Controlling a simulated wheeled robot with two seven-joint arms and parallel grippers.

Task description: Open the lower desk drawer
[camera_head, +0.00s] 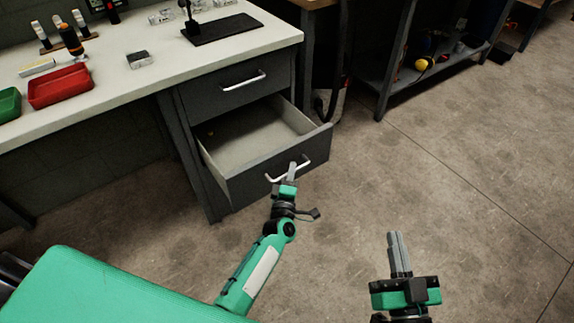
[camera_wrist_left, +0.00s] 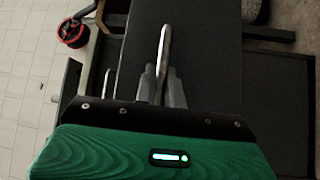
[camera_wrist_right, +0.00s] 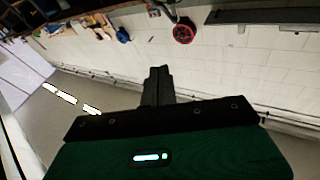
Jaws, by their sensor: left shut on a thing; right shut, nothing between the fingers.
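The lower desk drawer (camera_head: 262,142) is dark grey with a pale inside, and it stands pulled well out of the desk in the head view. Its inside looks mostly empty, with a tiny yellowish spot at the back left. My left gripper (camera_head: 292,172) is at the drawer front, shut on the light metal drawer handle (camera_head: 276,179). In the left wrist view the handle (camera_wrist_left: 163,55) runs between the fingers (camera_wrist_left: 162,85), against the dark drawer front. My right gripper (camera_head: 397,245) is shut and empty over the floor, apart from the desk; its fingers show in the right wrist view (camera_wrist_right: 157,83).
The upper drawer (camera_head: 220,95) is closed above the lower one. The desk top (camera_head: 150,95) holds a red bin (camera_head: 60,86), a green bin (camera_head: 9,104) and a black plate (camera_head: 222,30). A metal shelf (camera_head: 385,82) stands at the back right. The floor (camera_head: 460,170) on the right is clear.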

